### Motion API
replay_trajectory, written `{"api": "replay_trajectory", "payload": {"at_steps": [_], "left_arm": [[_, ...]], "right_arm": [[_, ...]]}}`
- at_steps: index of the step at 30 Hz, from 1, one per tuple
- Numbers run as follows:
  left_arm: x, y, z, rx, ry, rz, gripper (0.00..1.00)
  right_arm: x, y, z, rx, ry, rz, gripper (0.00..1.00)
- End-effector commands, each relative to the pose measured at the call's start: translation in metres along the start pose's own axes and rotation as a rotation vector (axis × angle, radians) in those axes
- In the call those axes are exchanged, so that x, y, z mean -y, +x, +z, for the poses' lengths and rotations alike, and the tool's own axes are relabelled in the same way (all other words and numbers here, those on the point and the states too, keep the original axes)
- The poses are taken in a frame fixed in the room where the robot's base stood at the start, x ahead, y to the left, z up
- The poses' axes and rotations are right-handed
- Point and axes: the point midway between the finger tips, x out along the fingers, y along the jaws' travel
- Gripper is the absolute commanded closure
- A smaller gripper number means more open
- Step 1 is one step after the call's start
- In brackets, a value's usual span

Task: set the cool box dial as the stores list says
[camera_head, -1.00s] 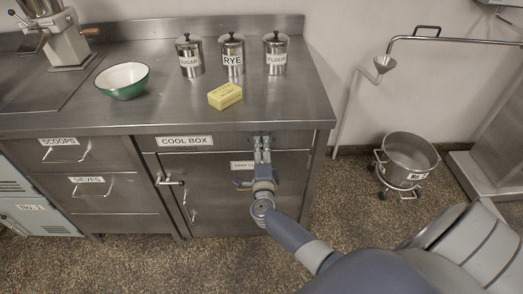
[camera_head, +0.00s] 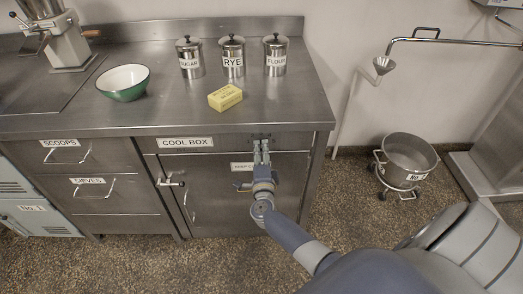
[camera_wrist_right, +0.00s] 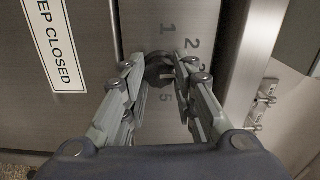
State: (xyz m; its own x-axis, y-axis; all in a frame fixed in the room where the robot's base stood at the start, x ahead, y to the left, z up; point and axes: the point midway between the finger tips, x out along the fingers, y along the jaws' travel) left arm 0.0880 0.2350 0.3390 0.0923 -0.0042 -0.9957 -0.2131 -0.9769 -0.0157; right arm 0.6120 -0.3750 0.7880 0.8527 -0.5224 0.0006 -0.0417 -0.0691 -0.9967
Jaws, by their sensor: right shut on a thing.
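The cool box (camera_head: 215,205) is a steel cabinet under the counter, with a COOL BOX label (camera_head: 185,143). Its dial (camera_wrist_right: 158,72) is a dark round knob on a steel panel, with the numbers 1, 2 and 5 readable around it in the right wrist view. My right gripper (camera_wrist_right: 160,76) is shut on the dial, one finger on each side. It also shows in the head view (camera_head: 262,150), high on the cabinet front. The fingers hide part of the dial and some numbers, so its setting cannot be read. My left gripper and the stores list are not seen.
A KEEP CLOSED label (camera_wrist_right: 58,42) is left of the dial. On the counter (camera_head: 170,105) are a green bowl (camera_head: 123,84), a yellow block (camera_head: 225,97) and tins for sugar (camera_head: 190,58), rye (camera_head: 231,56) and flour (camera_head: 275,56). A wheeled pot (camera_head: 409,158) stands at right.

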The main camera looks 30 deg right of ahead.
Motion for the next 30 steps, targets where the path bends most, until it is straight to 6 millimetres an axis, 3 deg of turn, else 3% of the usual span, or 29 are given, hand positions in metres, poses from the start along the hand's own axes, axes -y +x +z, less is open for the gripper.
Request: {"api": "replay_trajectory", "payload": {"at_steps": [12, 30], "left_arm": [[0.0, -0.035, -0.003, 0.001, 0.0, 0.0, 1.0], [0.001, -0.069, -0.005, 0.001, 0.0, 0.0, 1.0]], "right_arm": [[0.003, -0.001, 0.0, -0.001, -0.341, 0.005, 0.98], [0.001, -0.001, 0.001, 0.002, -0.91, 0.004, 0.98]]}}
